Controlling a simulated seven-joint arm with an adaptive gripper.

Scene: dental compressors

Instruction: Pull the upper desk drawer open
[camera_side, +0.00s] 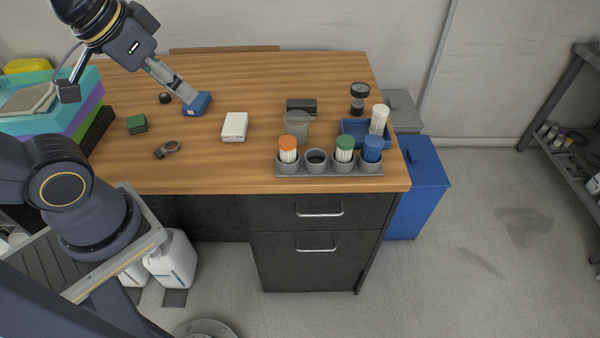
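The upper desk drawer (275,216) is a dark front under the right part of the wooden desktop, with a silver bar handle (320,211). It looks shut, flush with the drawer below. My gripper (190,97) points down and right over the back left of the desktop, far from the handle. Its tips are at or just above a small blue box (197,105); I cannot tell whether they touch it. The fingers are seen edge-on, so their opening does not show.
A lower drawer (315,268) with its own handle sits beneath. A grey rack (330,170) of cups with coloured-cap bundles stands at the desktop's front edge above the drawers. A blue bin (422,180) stands right of the desk. Floor before the drawers is clear.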

